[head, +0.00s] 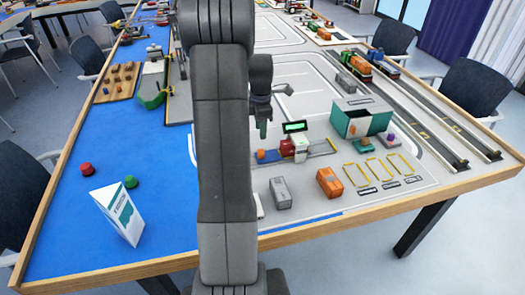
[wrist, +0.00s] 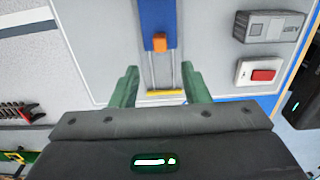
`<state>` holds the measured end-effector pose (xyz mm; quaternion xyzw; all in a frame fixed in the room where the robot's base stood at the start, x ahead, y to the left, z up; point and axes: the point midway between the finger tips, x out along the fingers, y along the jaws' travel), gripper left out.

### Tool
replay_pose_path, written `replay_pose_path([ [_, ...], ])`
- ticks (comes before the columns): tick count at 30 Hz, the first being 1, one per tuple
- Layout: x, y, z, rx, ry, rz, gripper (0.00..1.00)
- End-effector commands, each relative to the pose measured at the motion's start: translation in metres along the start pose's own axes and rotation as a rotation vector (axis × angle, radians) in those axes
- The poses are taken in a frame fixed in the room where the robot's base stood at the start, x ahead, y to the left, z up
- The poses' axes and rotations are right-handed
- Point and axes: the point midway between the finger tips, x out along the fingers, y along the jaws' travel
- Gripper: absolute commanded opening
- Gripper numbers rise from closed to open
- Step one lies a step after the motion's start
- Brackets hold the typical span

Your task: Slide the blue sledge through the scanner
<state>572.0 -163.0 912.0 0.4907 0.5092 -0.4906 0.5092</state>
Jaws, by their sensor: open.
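The blue sledge (head: 272,157) lies on its rail on the table, left of the scanner (head: 299,147), a white and red unit with a green display. An orange block (head: 261,154) stands at the sledge's left end. In the wrist view the blue sledge (wrist: 158,14) runs out of the top edge, with the orange block (wrist: 160,42) at its near end. My gripper (head: 263,130) hangs above the table near the sledge's left end. In the wrist view my gripper (wrist: 160,75) is open and empty, its green fingers either side of the rail, apart from the block. The scanner is outside the wrist view.
A yellow bar (wrist: 165,93) closes the rail's near end. A grey container (head: 280,192) and an orange container (head: 329,182) stand in front of the scanner. A red button box (wrist: 258,72) lies beside the rail. A green open-topped bin (head: 350,124) stands to the right.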

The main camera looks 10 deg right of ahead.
Motion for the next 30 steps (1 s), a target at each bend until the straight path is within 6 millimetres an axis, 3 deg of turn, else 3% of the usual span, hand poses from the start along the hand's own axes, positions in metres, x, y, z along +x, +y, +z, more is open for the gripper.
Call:
replay_pose_path([
  [9, 0.070, -0.001, 0.000, 0.002, 0.001, -0.005, 0.42],
  [15, 0.097, 0.000, 0.000, 0.003, 0.000, -0.002, 0.42],
  [28, 0.107, 0.000, 0.000, 0.003, 0.000, 0.000, 0.42],
  [30, 0.107, 0.000, 0.000, 0.003, 0.000, 0.000, 0.30],
])
